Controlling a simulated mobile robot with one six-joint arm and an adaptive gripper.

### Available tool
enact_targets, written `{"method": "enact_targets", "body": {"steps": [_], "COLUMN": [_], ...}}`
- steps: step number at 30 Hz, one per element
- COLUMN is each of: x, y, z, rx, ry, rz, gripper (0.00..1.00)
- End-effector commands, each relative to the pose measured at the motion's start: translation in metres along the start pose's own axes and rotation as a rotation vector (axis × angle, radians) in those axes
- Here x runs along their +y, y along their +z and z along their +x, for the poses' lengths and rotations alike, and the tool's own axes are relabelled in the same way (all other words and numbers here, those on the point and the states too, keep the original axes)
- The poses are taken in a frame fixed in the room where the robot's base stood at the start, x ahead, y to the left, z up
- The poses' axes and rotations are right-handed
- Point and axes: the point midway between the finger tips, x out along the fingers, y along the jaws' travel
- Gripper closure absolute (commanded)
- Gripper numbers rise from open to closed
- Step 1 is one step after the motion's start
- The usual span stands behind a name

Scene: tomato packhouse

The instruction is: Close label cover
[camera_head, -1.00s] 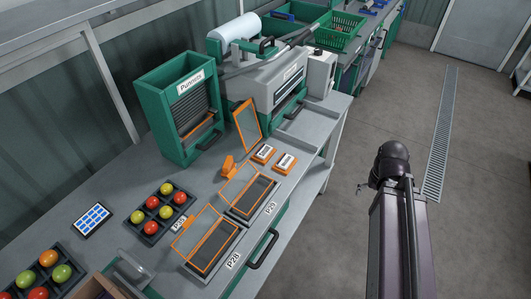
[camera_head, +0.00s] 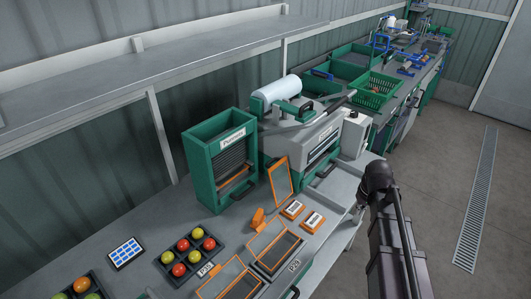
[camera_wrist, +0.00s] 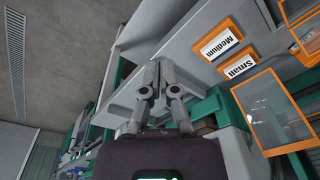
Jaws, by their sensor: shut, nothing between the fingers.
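An orange-framed clear cover (camera_head: 281,178) stands open and tilted up beside the white-and-green machine; it also shows at the right of the wrist view (camera_wrist: 272,112). Two more orange-framed clear covers (camera_head: 270,240) are raised over dark trays along the bench's front edge. No frame marks which one is the label cover. My gripper (camera_wrist: 157,88) is shut and empty, with its fingertips together near the bench edge in the wrist view. It is apart from the upright cover and the label blocks. In the head view, my arm hides most of it.
Orange label blocks, Medium (camera_wrist: 220,42) and Small (camera_wrist: 238,66), lie near the upright cover. A green Punnets rack (camera_head: 220,165), the machine (camera_head: 310,145) and a black tray of tomatoes (camera_head: 187,252) share the bench. Open floor (camera_head: 430,190) lies to the right.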

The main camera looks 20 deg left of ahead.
Motion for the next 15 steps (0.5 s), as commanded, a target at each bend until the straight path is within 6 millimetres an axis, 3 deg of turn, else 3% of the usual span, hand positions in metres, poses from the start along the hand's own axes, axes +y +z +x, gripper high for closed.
{"method": "enact_targets", "body": {"steps": [1, 6, 15], "x": [-0.015, -0.068, -0.174], "y": [-0.027, -0.088, -0.176], "z": [-0.013, -0.032, -0.062], "rx": [0.008, 0.038, 0.091], "ry": [-0.007, -0.03, -0.067], "rz": [-0.052, -0.224, -0.504], "gripper": [1.0, 1.0, 1.0]}}
